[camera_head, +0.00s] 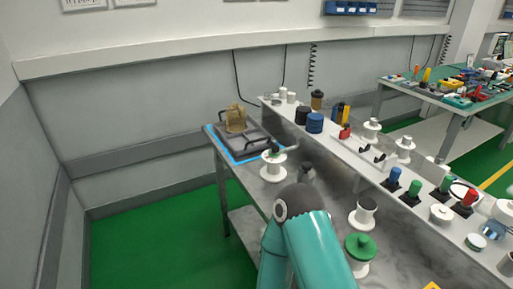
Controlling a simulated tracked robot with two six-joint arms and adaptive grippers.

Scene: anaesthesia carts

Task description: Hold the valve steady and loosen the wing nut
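A brass-coloured piece, apparently the valve (236,119), stands on a dark grey tray-like fixture (250,143) at the far left end of the bench. The fixture has dark handles and a bright blue edge. I cannot make out a wing nut at this size. One of my teal arms rises from the bottom middle, its bent joint over the front of the bench, well short of the valve. No gripper fingers can be made out for either arm. Nothing is seen touching the valve.
A white spool-like stand (273,168) is close in front of the fixture. Beyond it, a raised white shelf (345,143) carries blue, black, red and green parts. A green-capped stand (360,249) is right of my arm. A green-topped table (425,90) stands at right. The floor at left is clear.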

